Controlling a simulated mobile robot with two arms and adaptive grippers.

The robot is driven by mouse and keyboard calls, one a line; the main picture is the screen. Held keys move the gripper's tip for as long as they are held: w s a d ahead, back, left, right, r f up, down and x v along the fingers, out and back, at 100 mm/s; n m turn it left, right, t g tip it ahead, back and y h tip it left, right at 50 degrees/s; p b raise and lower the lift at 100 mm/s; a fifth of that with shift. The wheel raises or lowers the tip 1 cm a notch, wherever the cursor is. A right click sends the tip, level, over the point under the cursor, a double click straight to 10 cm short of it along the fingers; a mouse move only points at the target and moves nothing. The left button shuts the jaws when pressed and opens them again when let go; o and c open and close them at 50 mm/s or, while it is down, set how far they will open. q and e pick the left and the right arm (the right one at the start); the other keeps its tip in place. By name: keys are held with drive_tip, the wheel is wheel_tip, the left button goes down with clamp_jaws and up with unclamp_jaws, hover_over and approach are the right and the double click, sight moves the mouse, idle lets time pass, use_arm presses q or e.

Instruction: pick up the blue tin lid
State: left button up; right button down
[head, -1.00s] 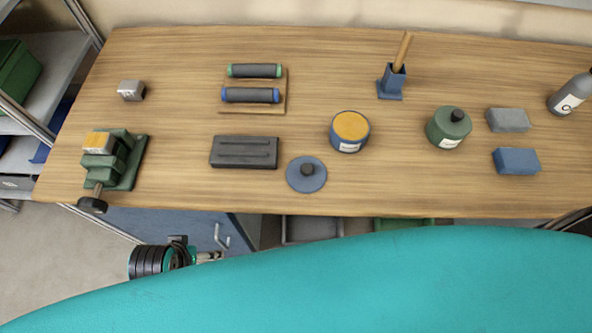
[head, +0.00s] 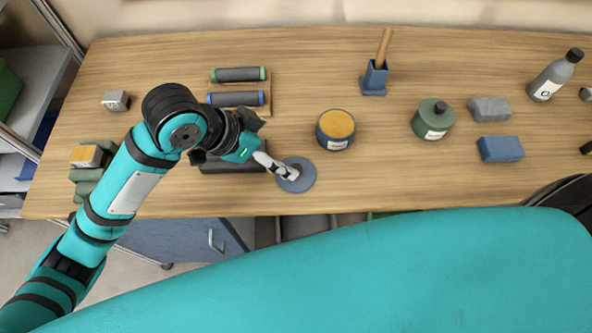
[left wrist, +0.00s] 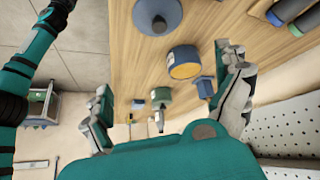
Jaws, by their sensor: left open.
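The blue tin lid (head: 307,182) lies flat on the bench near its front edge. In the head view my left gripper (head: 291,173) overlaps it and hides its knob. The blue tin (head: 336,140) with an orange-yellow top stands right of the lid. My right gripper is not in view.
A dark block (head: 235,167) lies under my left wrist. Behind are a rack with two rollers (head: 240,111) and a blue holder (head: 374,82). A green tin (head: 433,127), grey block (head: 490,109) and blue block (head: 500,149) stand right. Bench (head: 370,185) right of the lid is clear.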

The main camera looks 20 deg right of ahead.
use_arm(q)
drive_tip(key=r+m, duration=0.1)
drive_tip(key=m+g+y+p, duration=0.1)
drive_tip(key=y+p, duration=0.1)
drive_tip(key=p, duration=0.1)
approach(296, 168)
drive_tip(key=x, duration=0.5)
drive_tip(key=shift+s, duration=0.1)
drive_tip(key=shift+d+f, duration=0.2)
drive_tip(key=shift+f, duration=0.3)
drive_tip(key=p+x, duration=0.1)
drive_tip(key=x, duration=0.2)
drive_tip(key=shift+d+f, duration=0.1)
drive_tip(key=shift+f, duration=0.15)
drive_tip(key=shift+d+f, duration=0.15)
drive_tip(key=shift+f, duration=0.25)
drive_tip(key=c, duration=1.5)
